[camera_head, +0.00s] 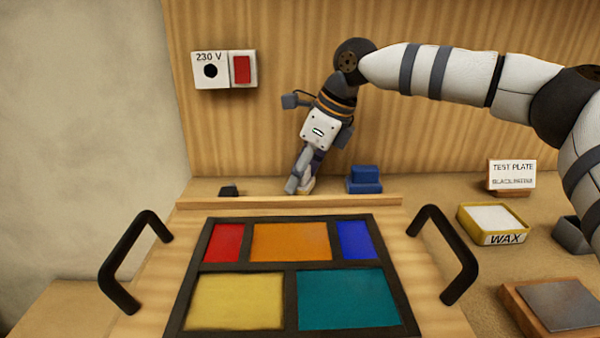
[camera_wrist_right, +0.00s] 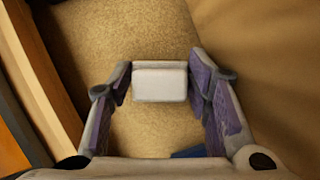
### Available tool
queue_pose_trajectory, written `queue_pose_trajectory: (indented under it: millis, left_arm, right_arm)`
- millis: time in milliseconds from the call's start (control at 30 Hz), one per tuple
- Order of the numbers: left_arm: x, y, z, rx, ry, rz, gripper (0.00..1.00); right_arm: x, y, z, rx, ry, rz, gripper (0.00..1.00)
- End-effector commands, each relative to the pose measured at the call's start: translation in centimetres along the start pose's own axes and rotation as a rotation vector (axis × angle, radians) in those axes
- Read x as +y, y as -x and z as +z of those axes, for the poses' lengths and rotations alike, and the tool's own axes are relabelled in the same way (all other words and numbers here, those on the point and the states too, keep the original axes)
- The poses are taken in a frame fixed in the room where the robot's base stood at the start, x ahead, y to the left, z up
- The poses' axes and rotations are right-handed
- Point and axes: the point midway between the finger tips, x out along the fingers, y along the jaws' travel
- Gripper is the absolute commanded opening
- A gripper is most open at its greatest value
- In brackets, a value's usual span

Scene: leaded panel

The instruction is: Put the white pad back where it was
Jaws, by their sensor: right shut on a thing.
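The white pad (camera_wrist_right: 160,85) is a small pale block between the two fingertips of my right gripper (camera_wrist_right: 160,82) in the wrist view. The fingers touch it on both sides. In the head view my right gripper (camera_head: 299,187) points down and tilts behind the wooden rail, with its tips low near the bench top. A pale bit of the pad (camera_head: 308,186) shows beside the fingers; the rest is hidden. I cannot tell whether the pad touches the bench. My left gripper is in neither view.
A blue block (camera_head: 364,181) stands just right of my gripper, and a small black block (camera_head: 229,191) lies to its left. The wooden rail (camera_head: 330,201) and leaded panel (camera_head: 291,265) are in front. A wax tin (camera_head: 493,223) and test plate sign (camera_head: 512,174) stand right.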

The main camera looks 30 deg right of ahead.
Motion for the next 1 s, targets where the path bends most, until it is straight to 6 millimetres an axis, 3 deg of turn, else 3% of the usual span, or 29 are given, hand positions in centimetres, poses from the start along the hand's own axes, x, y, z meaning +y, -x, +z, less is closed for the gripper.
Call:
queue_pose_trajectory:
  millis: [267,300,667,1000]
  left_arm:
    - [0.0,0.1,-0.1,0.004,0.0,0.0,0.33]
    - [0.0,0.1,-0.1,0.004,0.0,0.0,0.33]
    - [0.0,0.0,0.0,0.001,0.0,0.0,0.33]
    - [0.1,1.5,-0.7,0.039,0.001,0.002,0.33]
  right_arm:
    - [0.0,-0.1,-0.1,-0.002,0.001,-0.002,0.19]
    - [0.0,-0.1,-0.1,-0.002,0.001,-0.002,0.54]
    - [0.0,0.3,0.1,-0.002,0.0,-0.001,0.54]
    - [0.0,9.3,0.2,-0.007,0.001,-0.006,0.54]
